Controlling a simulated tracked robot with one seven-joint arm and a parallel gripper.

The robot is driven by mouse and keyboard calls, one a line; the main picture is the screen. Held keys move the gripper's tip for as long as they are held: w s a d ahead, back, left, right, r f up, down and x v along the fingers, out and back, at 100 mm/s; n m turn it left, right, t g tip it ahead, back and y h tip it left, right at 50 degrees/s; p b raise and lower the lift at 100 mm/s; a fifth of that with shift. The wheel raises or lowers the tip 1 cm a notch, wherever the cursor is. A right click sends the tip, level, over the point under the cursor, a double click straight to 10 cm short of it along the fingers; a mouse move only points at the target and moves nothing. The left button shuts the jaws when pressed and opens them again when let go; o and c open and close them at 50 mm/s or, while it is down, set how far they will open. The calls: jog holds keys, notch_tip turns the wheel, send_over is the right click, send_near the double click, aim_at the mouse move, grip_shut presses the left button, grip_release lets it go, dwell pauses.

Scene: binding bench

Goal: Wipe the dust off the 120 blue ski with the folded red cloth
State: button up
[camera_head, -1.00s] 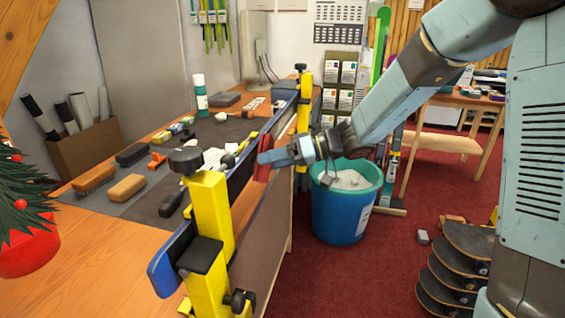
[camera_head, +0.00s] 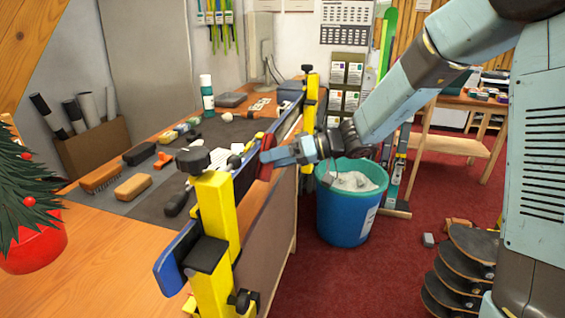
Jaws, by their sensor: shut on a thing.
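The blue ski (camera_head: 174,269) stands on edge in yellow clamps along the bench's front edge. Its near tip is blue, and its middle is partly hidden behind the near clamp (camera_head: 218,205). My gripper (camera_head: 270,156) is shut on the folded red cloth (camera_head: 267,144). The cloth is at the ski's side, between the near and far clamps, and looks to be against it; I cannot tell the contact for certain. Any dust on the ski is too small to make out.
The far clamp (camera_head: 309,105) rises beyond my gripper. The bench (camera_head: 95,240) holds brushes (camera_head: 101,177) and several small tools. A blue bin (camera_head: 345,215) stands on the red floor behind my gripper. Stacked skateboards (camera_head: 468,262) lie at the lower right. A potted tree (camera_head: 35,240) is at left.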

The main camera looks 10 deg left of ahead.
aim_at(288, 126)
jog(key=shift+w+d, duration=0.3)
jog(key=shift+w, duration=3.9)
jog(key=shift+w+d, duration=0.3)
jog(key=shift+w, duration=3.9)
jog(key=shift+w+d, duration=0.3)
jog(key=shift+w, duration=3.9)
jog(key=shift+s+a, duration=0.1)
jog(key=shift+s, duration=3.6)
jog(key=s+a, duration=0.1)
jog(key=s, duration=1)
jog(key=shift+s+a, duration=0.15)
jog(key=shift+a, duration=0.05)
